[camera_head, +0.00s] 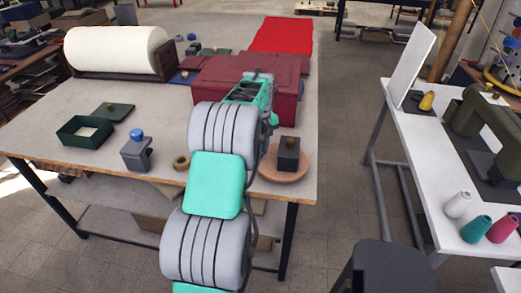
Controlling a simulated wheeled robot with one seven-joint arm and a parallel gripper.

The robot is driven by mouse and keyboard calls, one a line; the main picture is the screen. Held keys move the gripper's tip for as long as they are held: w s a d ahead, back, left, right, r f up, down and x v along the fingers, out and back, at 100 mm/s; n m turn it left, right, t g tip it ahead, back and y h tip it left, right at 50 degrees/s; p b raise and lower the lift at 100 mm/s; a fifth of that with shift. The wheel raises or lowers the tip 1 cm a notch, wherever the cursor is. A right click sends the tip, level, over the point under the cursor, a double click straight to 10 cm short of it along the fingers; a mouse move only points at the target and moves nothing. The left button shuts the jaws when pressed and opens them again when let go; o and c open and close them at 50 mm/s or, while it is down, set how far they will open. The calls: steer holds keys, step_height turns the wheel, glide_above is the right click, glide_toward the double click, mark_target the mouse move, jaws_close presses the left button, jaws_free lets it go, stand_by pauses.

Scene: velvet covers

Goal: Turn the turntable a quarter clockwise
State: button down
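The turntable (268,169) is a round, tan disc near the front right corner of the workbench. A dark block (289,160) with a small brass-coloured knob on top stands upright on it. My arm rises from the bottom of the view and passes just left of the turntable. The far end of my arm, with my gripper (268,118), is in front of the dark red box, beyond and slightly left of the turntable. The fingers are too small and partly hidden behind my arm to read. I see no contact with the turntable.
The dark red box (210,86) stands behind my arm, with red cloth (283,35) beyond it. A white table (420,150) stands right, across a floor gap.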

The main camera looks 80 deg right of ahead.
steer(key=shift+d+r, duration=0.1)
stand_by(0.3)
steer(key=c, duration=1.3)
jaws_free()
step_height(320, 180, up, 8)
steer(key=shift+f+b, duration=0.15)
steer(key=shift+b, duration=0.5)
